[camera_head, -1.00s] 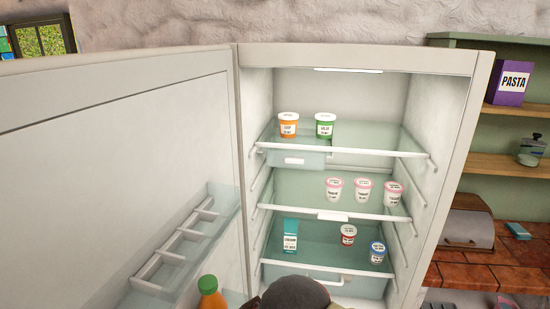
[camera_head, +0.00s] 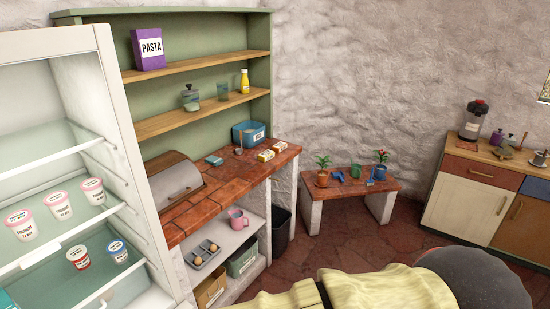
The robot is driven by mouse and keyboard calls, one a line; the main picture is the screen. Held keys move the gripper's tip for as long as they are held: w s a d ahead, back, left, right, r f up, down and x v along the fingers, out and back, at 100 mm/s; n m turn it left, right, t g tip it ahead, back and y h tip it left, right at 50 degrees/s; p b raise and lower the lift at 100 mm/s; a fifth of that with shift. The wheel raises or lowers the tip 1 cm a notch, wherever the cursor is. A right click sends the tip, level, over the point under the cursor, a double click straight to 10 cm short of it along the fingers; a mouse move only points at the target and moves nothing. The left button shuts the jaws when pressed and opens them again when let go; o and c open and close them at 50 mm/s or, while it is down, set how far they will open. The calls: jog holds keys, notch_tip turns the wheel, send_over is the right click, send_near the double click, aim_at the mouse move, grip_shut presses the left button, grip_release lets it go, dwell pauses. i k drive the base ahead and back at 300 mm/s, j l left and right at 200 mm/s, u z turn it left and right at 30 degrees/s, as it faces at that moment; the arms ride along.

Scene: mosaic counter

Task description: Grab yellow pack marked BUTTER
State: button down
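Two small yellow-orange packs with white labels lie on the right end of the tiled counter. One is the front pack (camera_head: 265,156) and the other is the back pack (camera_head: 279,147). Their lettering is too small to read, so I cannot tell which, if either, is marked BUTTER. My arm crosses the bottom right of the view, pale yellow with a dark rounded joint. My gripper is not visible.
The open fridge (camera_head: 118,130) with several tubs stands at left. A bread bin (camera_head: 174,180), a blue tub (camera_head: 249,133) and a small blue item (camera_head: 214,160) share the counter (camera_head: 205,205). A low bench (camera_head: 340,190) with plants stands right of it; red floor lies between.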

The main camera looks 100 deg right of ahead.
aim_at(266, 156)
jog(key=z, duration=3.35)
jog(key=i+l+z, duration=0.1)
jog(key=i+l, duration=0.35)
jog(key=i, duration=0.15)
jog(key=i+z, duration=0.2)
jog(key=i, duration=0.25)
jog(key=i+j+z, duration=0.15)
jog(key=i, duration=0.25)
jog(key=i+j+z, duration=0.2)
jog(key=i, duration=0.25)
jog(key=i+j+z, duration=0.1)
jog(key=j, duration=0.25)
jog(key=i+j, duration=0.15)
jog(key=j, duration=0.15)
jog(key=i+j+z, duration=0.15)
jog(key=j, duration=0.2)
